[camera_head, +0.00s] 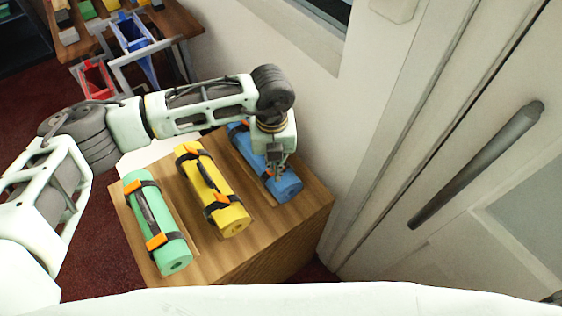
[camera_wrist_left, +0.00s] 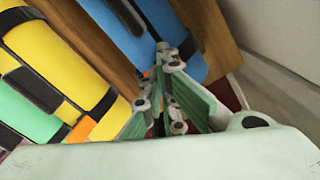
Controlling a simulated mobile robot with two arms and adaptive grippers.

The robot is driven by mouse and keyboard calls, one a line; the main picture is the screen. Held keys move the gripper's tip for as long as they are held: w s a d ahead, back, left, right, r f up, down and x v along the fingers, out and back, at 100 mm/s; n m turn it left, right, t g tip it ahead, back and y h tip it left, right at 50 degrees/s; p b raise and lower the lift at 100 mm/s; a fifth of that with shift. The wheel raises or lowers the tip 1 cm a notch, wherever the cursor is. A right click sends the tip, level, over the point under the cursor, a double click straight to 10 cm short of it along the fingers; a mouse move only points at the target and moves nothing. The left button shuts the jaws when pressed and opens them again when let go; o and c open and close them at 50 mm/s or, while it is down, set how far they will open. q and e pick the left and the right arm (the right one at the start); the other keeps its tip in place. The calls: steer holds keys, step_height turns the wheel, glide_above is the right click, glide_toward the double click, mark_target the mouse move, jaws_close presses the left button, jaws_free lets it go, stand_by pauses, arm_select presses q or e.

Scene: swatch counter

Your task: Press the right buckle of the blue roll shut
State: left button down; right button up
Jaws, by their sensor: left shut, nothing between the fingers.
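The blue roll (camera_head: 249,151) lies on the wooden counter at its right side, with dark straps around it. That gripper is shut and empty, pointing down at the near end of the roll. In the left wrist view its fingertips (camera_wrist_left: 164,62) are over the blue roll (camera_wrist_left: 122,34), near the strap. I cannot tell whether they touch, or whether the near buckle is closed.
A yellow roll (camera_head: 213,187) and a green roll (camera_head: 153,218) lie left of the blue one on the counter (camera_head: 205,262). A wall and a door with a long handle (camera_head: 476,164) stand on the right. Another table with small things is at the back left.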

arm_select(q)
steer(key=shift+f, duration=0.2)
steer(key=shift+r, duration=0.1)
step_height(320, 180, up, 8)
steer(key=p, duration=0.4)
stand_by(0.3)
stand_by(0.5)
